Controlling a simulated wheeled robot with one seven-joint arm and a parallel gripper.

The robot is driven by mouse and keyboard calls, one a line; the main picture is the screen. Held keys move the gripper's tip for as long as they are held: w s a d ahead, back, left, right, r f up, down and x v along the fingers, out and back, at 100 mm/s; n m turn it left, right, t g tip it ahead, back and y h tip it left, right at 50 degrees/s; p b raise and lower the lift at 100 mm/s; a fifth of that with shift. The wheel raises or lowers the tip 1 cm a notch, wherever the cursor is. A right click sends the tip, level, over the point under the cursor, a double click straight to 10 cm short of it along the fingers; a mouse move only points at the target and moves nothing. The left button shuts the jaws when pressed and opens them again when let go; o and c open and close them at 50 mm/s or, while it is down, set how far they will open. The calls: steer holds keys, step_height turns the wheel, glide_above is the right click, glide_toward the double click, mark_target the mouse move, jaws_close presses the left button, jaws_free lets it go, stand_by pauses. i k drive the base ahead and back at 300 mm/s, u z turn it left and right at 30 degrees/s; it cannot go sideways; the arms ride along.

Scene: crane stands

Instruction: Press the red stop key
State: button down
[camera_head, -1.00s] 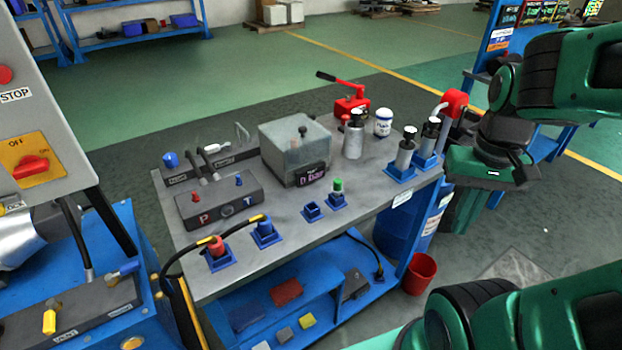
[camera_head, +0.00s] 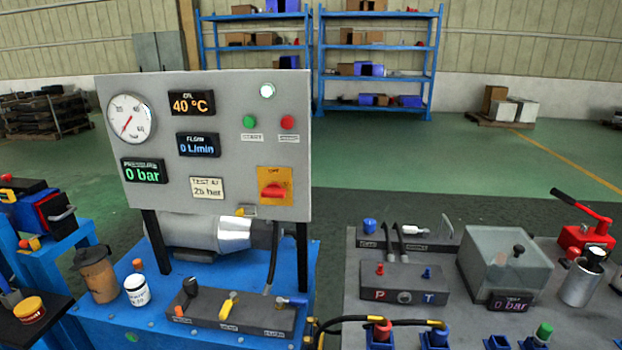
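The red stop key (camera_head: 288,122) is a small round button at the upper right of a grey control panel (camera_head: 230,150), with a white label under it. A green start key (camera_head: 250,121) sits just to its left, and a lit white lamp (camera_head: 267,91) is above them. An orange plate with a red rotary switch (camera_head: 274,191) marked OFF is below the stop key. Nothing covers the stop key. My gripper is not visible in the current view.
The panel stands on a blue bench (camera_head: 215,337) with a motor, a cup (camera_head: 96,276), a white jar (camera_head: 137,291) and a valve block (camera_head: 232,311). A grey test table (camera_head: 352,262) stands to the right. Blue shelves (camera_head: 376,77) are behind.

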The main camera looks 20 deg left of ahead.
mark_target(286, 122)
steer(key=u, duration=1.6)
